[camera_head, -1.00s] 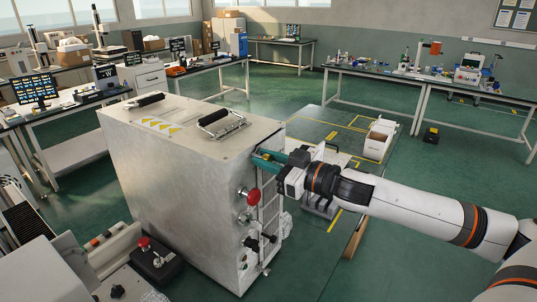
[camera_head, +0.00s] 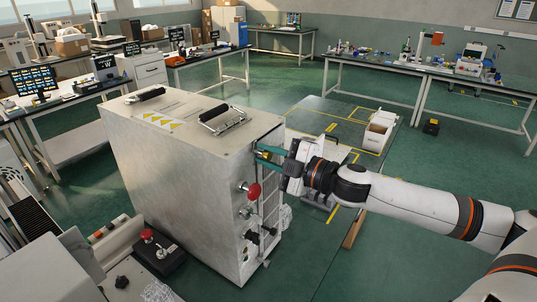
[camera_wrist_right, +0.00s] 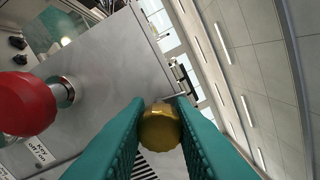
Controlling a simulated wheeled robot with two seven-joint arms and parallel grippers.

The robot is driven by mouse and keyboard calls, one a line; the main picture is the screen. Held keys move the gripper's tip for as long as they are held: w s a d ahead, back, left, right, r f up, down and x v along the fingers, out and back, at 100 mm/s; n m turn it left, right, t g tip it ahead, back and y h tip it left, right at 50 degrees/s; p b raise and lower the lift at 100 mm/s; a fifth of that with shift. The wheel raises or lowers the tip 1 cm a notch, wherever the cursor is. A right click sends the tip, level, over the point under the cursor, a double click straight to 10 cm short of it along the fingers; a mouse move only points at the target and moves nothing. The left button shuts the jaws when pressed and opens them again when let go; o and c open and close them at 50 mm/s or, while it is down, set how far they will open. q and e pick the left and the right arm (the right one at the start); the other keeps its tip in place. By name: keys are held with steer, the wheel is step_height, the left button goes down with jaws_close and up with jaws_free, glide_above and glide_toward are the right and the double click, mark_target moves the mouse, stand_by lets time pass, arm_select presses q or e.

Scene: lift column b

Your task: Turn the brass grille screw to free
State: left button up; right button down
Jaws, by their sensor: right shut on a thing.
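The brass grille screw (camera_wrist_right: 160,128) shows in the right wrist view as a faceted gold knob near the upper edge of a dark-slotted grille (camera_wrist_right: 146,162). My right gripper (camera_wrist_right: 160,122) has its teal fingers on either side of the screw and is shut on it. In the head view the right gripper (camera_head: 262,153) reaches the upper right edge of the grey metal cabinet (camera_head: 180,180) from the right. The fingers hide most of the screw there. My left gripper is not in view.
A red knob (camera_head: 253,190) sticks out of the cabinet face below the gripper and also shows large in the wrist view (camera_wrist_right: 25,103). Black knobs and a rail-like frame are lower on that face.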

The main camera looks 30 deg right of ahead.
steer(key=shift+n, duration=0.9)
steer(key=c, duration=1.3)
jaws_free()
steer(key=shift+w, duration=0.1)
steer(key=shift+o, duration=0.2)
